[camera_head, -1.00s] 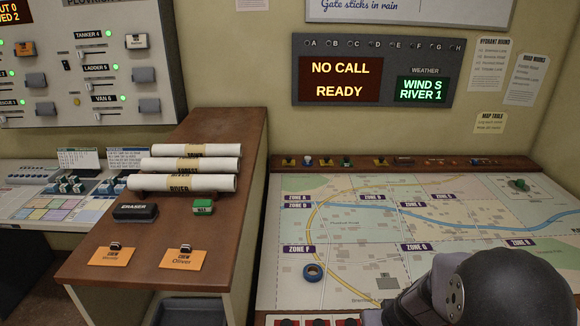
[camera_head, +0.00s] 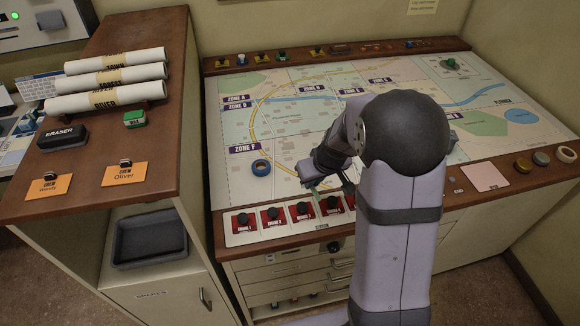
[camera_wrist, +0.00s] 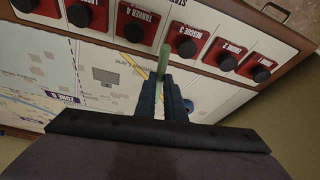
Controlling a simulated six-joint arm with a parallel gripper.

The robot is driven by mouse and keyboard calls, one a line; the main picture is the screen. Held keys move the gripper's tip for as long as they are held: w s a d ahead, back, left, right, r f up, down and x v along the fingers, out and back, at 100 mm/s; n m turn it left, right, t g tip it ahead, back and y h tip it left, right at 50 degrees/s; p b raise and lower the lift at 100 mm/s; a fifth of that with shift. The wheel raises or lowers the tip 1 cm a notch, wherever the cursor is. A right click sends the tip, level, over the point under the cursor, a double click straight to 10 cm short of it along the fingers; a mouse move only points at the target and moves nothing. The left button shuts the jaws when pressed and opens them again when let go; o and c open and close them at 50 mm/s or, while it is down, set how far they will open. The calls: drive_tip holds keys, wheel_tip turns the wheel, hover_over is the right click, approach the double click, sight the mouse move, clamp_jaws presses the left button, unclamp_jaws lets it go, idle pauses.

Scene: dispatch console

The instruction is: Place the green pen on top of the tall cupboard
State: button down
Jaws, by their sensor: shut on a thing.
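The green pen (camera_wrist: 163,60) shows in the wrist view, held between the fingertips of my gripper (camera_wrist: 164,82), one end sticking out beyond them. In the head view my gripper (camera_head: 312,181) is low over the front of the map desk, near the red buttons, and a bit of the green pen (camera_head: 317,197) shows below it. My arm hides part of the gripper. The tall cupboard (camera_head: 166,130) stands to the left, its brown wooden top higher than the desk.
On the cupboard top are rolled papers (camera_head: 115,80), an eraser (camera_head: 62,138), a green box (camera_head: 135,119) and two orange crew cards (camera_head: 125,174). A dark tray (camera_head: 150,238) sits in the cupboard's open niche.

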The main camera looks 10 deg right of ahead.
drive_tip(key=w+a+r+n, duration=0.2)
drive_tip(key=w+r+n, duration=0.1)
drive_tip(key=w, duration=0.7)
drive_tip(key=y+p, duration=0.1)
drive_tip(key=p, duration=0.2)
hover_over(294, 176)
drive_tip(key=s, duration=0.2)
drive_tip(key=shift+m+g, duration=0.3)
drive_tip(key=shift+w+d+f, duration=0.1)
drive_tip(key=shift+d+f, duration=0.05)
drive_tip(key=shift+f, duration=2)
drive_tip(key=shift+d+f, duration=0.15)
drive_tip(key=shift+f, duration=2.6)
drive_tip(key=shift+f, duration=0.2)
drive_tip(key=c, duration=1.8)
unclamp_jaws()
drive_tip(key=shift+c, duration=0.2)
drive_tip(key=shift+r, duration=0.15)
drive_tip(key=shift+r, duration=0.15)
drive_tip(key=b+v, duration=0.3)
drive_tip(key=v, duration=0.9)
